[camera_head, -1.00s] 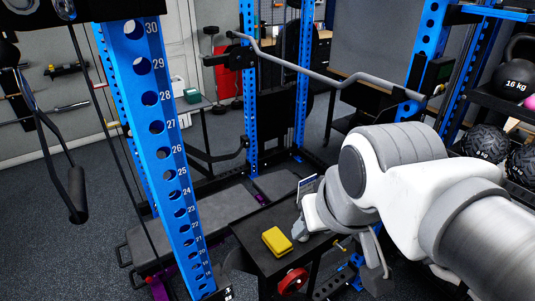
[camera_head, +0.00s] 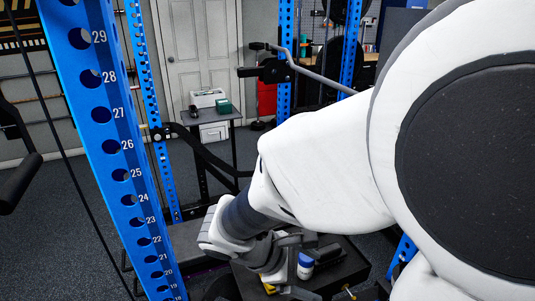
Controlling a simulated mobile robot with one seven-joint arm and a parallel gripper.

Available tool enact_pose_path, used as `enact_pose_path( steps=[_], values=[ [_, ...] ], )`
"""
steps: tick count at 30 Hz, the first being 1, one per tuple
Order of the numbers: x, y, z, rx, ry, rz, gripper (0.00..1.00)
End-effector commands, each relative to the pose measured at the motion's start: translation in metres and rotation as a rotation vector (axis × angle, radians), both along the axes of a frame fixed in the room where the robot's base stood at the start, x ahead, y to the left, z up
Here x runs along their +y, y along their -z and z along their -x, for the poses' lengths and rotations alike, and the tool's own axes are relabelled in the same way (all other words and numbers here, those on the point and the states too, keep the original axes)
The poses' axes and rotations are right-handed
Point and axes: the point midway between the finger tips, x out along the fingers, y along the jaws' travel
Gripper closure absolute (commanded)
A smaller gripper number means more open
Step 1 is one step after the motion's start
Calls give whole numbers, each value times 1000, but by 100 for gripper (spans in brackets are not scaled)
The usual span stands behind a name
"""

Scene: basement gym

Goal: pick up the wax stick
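My gripper (camera_head: 284,281) hangs low over a small black table (camera_head: 343,274), seen from behind my wrist. Its fingers are mostly hidden, so I cannot tell whether they are open or shut. A small white and blue object (camera_head: 305,266) stands just right of the gripper; it may be the wax stick, but I cannot tell for sure. I cannot tell if the gripper touches it. A bit of a yellow block (camera_head: 270,288) shows below the gripper, mostly covered by it.
A blue rack post (camera_head: 107,150) rises at the left. A bar (camera_head: 320,78) crosses behind my arm, which covers much of the right side. A small side table (camera_head: 208,120) with boxes stands farther back by a door (camera_head: 205,50).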

Motion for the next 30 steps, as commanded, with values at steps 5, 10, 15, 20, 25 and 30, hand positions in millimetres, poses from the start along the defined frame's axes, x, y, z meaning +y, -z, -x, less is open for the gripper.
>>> enact_pose_path(
  steps=[5,10,15,20,25,30],
  values=[
    [32,50,-22,100,-316,273,11],
    [64,80,-38,148,-558,487,11],
    [87,96,-45,166,-698,611,11],
    [86,103,-52,170,-733,647,11],
    [62,114,-72,172,-732,647,11],
    [35,127,-94,172,-731,647,11]
  ],
)
